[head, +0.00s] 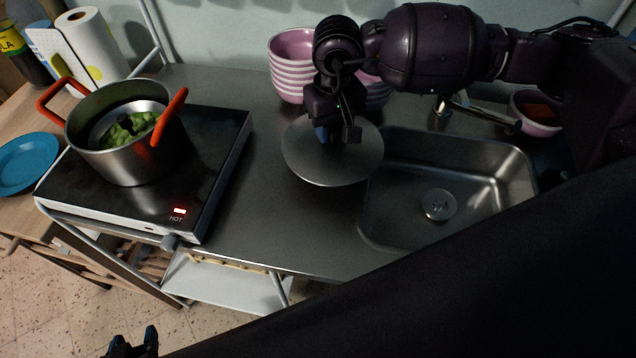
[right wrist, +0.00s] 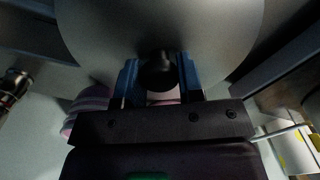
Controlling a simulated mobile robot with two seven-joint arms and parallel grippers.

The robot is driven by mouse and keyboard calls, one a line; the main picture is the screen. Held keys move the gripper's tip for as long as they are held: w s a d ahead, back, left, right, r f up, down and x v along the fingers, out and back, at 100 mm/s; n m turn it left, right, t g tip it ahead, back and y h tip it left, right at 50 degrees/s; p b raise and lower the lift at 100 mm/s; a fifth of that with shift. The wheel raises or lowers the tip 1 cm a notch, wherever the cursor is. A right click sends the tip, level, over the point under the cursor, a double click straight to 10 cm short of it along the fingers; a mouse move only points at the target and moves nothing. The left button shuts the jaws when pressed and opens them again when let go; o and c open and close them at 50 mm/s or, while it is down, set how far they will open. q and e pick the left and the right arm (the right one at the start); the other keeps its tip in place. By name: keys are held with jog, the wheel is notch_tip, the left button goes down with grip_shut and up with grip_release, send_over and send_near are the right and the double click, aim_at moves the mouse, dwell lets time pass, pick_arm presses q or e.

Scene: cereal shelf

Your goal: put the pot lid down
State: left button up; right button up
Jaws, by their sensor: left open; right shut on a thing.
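The pot lid (head: 318,165) is a round grey metal disc over the steel counter, just left of the sink. My right gripper (head: 338,135) is above it, shut on its dark knob; the right wrist view shows the black knob (right wrist: 158,72) between two blue fingers and the lid (right wrist: 165,25) beyond. I cannot tell whether the lid touches the counter. The steel pot (head: 125,140) with orange handles stands uncovered on the hot plate, with green food inside. My left gripper (head: 133,345) is open and empty at the bottom left, low in front of the counter.
The hot plate (head: 205,150) shows a lit red HOT sign. Stacked pink striped bowls (head: 290,75) stand behind the lid. The sink (head: 440,165) is right of it. Bare steel counter (head: 270,220) lies between hot plate and sink. A blue plate (head: 25,163) is far left.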

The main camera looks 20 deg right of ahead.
jog(key=shift+d, duration=0.2)
jog(key=shift+w+d+r, duration=0.1)
jog(key=shift+w+r, duration=0.1)
jog(key=shift+r, duration=0.15)
jog(key=shift+n, duration=0.4)
jog(key=a+r, duration=0.2)
jog(key=a+r+p, duration=0.1)
jog(key=a+r, duration=0.1)
jog(key=shift+w+a+r, duration=0.15)
jog(key=shift+w+r, duration=0.05)
jog(key=shift+r, duration=0.1)
jog(key=s+a+r+m, duration=0.2)
jog(key=a+r+m, duration=0.1)
jog(key=r+m, duration=0.15)
notch_tip(320, 180, up, 4)
jog(key=m+p, duration=0.2)
jog(key=m, duration=2.8)
send_over(307, 173)
notch_tip(307, 173, down, 15)
jog(key=shift+r+b, duration=0.15)
jog(key=shift+b, duration=0.2)
jog(key=shift+f, duration=2.25)
pick_arm(q)
jog(key=r, duration=0.2)
jog(key=shift+w+d+r, duration=0.25)
jog(key=shift+d+r, duration=0.1)
